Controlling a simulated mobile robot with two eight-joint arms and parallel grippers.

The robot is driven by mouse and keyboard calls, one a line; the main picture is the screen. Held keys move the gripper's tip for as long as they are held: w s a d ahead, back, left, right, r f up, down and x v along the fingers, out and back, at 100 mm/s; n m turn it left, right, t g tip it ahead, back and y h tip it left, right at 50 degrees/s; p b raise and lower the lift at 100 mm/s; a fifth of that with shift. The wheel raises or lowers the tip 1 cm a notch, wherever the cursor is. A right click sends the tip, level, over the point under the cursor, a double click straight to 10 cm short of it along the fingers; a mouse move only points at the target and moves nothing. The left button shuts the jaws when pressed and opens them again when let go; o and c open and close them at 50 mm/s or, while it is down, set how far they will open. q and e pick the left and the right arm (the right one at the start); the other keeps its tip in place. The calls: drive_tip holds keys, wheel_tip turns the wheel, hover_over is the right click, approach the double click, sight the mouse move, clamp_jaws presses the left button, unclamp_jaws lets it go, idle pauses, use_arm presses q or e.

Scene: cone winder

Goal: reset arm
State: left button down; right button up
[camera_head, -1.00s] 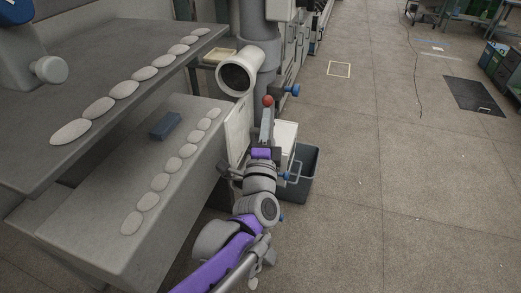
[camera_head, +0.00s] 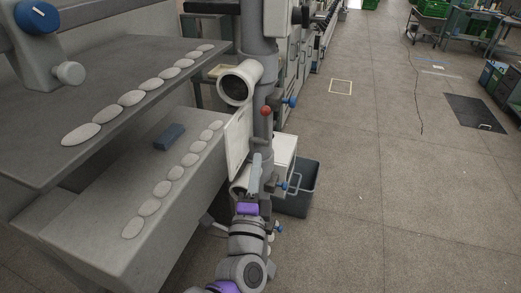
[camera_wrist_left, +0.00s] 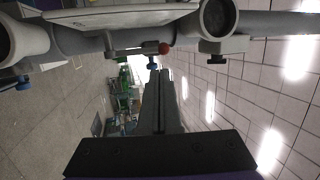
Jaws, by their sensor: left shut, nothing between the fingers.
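My left gripper (camera_head: 257,160) points away from me with its fingers together and nothing between them. It is in front of the machine's grey column, below a red ball knob (camera_head: 265,110) and beside a white panel (camera_head: 238,140). The left wrist view shows the closed fingers (camera_wrist_left: 158,78) from behind, with the red knob (camera_wrist_left: 164,48) and a blue knob (camera_wrist_left: 153,63) beyond their tips. A gap to the red knob shows in the head view. My right gripper is in neither view.
A white open-ended cylinder (camera_head: 238,84) sticks out above my gripper. A grey bin (camera_head: 305,195) stands on the floor to the right. The floor at right is largely clear.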

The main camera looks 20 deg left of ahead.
use_arm(q)
drive_tip(key=s+d+f+n+g+h+p, duration=0.1)
drive_tip(key=s+d+f+n+g+h, duration=0.1)
drive_tip(key=s+f+n+g+h, duration=0.3)
drive_tip(key=s+d+f+n+g+h+p, duration=0.1)
drive_tip(key=d+f+g+p, duration=0.15)
drive_tip(key=f, duration=0.45)
drive_tip(key=s+a+f+n+g+y, duration=0.2)
drive_tip(key=s+a+f+n+g, duration=0.6)
drive_tip(key=s, duration=0.3)
drive_tip(key=shift+s+f+n+y+p, duration=0.2)
drive_tip(key=shift+f+n+y+p, duration=0.15)
drive_tip(key=shift+n, duration=0.35)
